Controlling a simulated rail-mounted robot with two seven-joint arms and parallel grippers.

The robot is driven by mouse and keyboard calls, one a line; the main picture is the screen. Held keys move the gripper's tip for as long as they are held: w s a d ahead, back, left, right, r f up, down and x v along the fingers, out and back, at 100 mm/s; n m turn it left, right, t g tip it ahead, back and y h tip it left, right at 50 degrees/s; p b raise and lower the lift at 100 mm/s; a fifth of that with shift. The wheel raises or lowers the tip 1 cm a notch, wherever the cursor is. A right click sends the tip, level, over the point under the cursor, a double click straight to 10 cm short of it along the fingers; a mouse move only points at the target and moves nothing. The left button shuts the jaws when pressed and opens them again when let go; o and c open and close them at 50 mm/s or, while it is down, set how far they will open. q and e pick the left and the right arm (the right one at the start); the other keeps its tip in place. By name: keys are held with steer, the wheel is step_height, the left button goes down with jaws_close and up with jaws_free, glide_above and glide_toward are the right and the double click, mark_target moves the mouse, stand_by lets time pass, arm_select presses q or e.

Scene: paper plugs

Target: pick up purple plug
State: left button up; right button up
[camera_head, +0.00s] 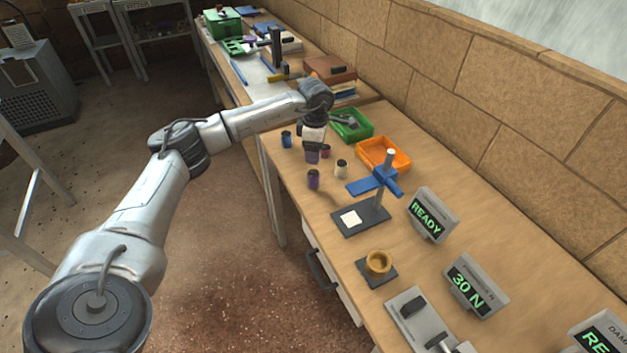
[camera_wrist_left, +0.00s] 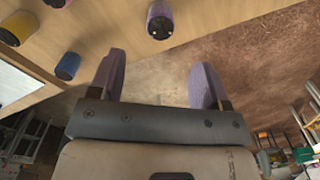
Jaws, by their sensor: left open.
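A purple plug (camera_head: 314,179) stands on the bench top near its front edge in the head view. A purple plug with a dark end also shows at the top of the left wrist view (camera_wrist_left: 160,20). My left gripper (camera_head: 312,158) hangs over the bench just behind the front purple plug. In the left wrist view its two purplish fingers (camera_wrist_left: 158,80) are spread with nothing between them, and the plug lies beyond the fingertips. My right gripper is not in view.
A blue plug (camera_head: 286,139), a reddish-purple plug (camera_head: 326,152) and a pale plug (camera_head: 341,169) stand close by. A green tray (camera_head: 369,134) and an orange tray (camera_head: 405,160) lie behind. A blue-armed stand (camera_head: 376,208) is to the right.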

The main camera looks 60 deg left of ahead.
mark_target(313, 173)
arm_select(q)
step_height(313, 173, down, 7)
steer(key=shift+r+b, duration=0.2)
steer(key=shift+b, duration=0.45)
steer(key=shift+s+f+b, duration=0.15)
steer(key=shift+f+b, duration=0.35)
steer(key=shift+f, duration=0.6)
steer(key=shift+s+f+b, duration=0.1)
steer(key=shift+f+b, duration=0.35)
steer(key=shift+f, duration=1.15)
steer(key=c, duration=1)
steer(key=shift+r, duration=0.15)
